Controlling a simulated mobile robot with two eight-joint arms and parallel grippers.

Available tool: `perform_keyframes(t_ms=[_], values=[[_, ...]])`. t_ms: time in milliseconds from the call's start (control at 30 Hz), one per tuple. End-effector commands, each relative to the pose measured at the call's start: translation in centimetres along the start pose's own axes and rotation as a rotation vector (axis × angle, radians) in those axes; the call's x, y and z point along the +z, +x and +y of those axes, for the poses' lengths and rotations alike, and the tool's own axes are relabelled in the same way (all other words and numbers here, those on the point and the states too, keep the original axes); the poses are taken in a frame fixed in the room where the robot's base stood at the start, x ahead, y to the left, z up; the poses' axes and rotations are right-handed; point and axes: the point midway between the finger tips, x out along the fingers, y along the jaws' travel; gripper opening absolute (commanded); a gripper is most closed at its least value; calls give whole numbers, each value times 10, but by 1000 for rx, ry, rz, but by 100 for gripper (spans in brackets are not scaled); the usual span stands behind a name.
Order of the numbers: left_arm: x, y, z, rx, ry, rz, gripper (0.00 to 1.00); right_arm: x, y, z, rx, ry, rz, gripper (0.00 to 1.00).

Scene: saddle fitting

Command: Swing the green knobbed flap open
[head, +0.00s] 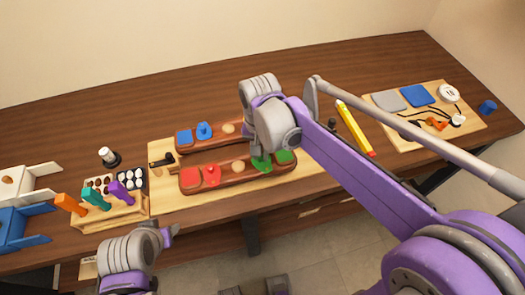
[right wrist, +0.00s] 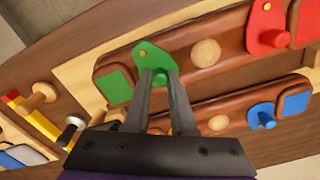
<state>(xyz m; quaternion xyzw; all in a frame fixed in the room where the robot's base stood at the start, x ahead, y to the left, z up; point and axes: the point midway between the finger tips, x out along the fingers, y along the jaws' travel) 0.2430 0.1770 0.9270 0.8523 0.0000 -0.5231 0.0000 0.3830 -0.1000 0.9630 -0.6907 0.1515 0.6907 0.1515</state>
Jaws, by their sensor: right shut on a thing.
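The green knobbed flap (right wrist: 150,58) shows on a long brown wooden block in the right wrist view, with a yellow pin on its upper part. My right gripper (right wrist: 160,74) is shut on the flap's green knob, one dark finger on each side. The flap lies between a green square (right wrist: 113,87) and a round pale wood disc (right wrist: 205,53). In the head view the flap (head: 261,163) is at the right part of the near block, partly hidden by my right wrist. My left arm's end shows at the lower left; its fingers cannot be made out clearly.
The near block also carries a red flap (head: 213,172). A second block behind has a blue flap (head: 204,131). A rack of colored handles (head: 98,213) stands left.

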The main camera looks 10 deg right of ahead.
Motion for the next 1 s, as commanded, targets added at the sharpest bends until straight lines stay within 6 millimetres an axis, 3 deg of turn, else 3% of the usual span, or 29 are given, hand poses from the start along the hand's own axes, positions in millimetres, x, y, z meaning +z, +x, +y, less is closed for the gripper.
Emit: perform_keyframes(t_ms=[1000], values=[[4, 4, 0, 0, 0, -3, 50, 30, 0, -9, 0, -968, 0, 0]])
